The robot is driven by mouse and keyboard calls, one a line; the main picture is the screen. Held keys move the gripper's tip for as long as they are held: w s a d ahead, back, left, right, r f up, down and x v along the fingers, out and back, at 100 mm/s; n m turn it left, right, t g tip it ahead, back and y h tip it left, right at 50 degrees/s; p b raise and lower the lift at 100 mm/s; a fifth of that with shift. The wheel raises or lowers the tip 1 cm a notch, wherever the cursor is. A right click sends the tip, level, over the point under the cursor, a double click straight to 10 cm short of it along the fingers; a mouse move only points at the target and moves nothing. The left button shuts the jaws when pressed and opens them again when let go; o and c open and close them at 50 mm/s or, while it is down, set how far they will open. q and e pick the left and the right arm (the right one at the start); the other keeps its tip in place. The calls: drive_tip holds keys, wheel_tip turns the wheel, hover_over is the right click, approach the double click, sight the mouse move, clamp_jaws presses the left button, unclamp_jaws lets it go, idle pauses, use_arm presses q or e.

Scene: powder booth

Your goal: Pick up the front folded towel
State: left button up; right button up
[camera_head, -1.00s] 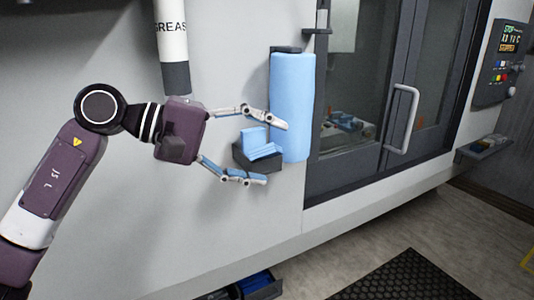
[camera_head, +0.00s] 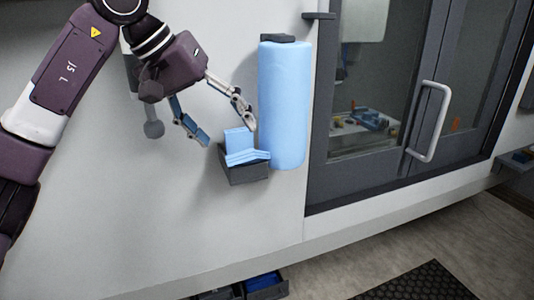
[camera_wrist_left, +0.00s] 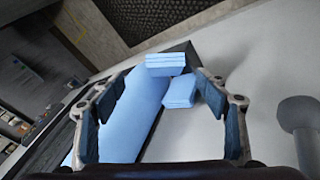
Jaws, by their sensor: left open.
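Light blue folded towels sit in a small dark holder (camera_head: 245,174) on the pale wall. The front folded towel (camera_head: 248,157) lies low at the holder's near side, and another folded towel (camera_head: 239,140) stands behind it. In the left wrist view two blue folded stacks show, the farther one (camera_wrist_left: 165,65) and the nearer one (camera_wrist_left: 181,91); the farther seems to be the front towel. My left gripper (camera_head: 226,128) is open and empty, pointing down at the holder from above left, its fingertips around the upper end of the rear towel. My right gripper is not in view.
A tall blue roll (camera_head: 283,105) hangs close right of the holder; it also shows in the left wrist view (camera_wrist_left: 130,118). A grey knobbed fixture (camera_head: 153,129) is on the wall at left. A machine door with a handle (camera_head: 428,122) lies right.

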sight(239, 156)
use_arm(q)
wheel_tip(239, 156, down, 3)
drive_tip(key=shift+w+d+r+p, duration=0.1)
drive_tip(key=shift+w+d+p, duration=0.05)
drive_tip(key=shift+p, duration=0.7)
drive_tip(key=p+x, duration=0.1)
drive_tip(key=x, duration=0.2)
drive_tip(key=shift+w+d+f, duration=0.2)
drive_tip(key=shift+d, duration=0.05)
drive_tip(key=shift+d+f, duration=0.1)
drive_tip(key=shift+f, duration=0.05)
drive_tip(key=shift+c, duration=0.4)
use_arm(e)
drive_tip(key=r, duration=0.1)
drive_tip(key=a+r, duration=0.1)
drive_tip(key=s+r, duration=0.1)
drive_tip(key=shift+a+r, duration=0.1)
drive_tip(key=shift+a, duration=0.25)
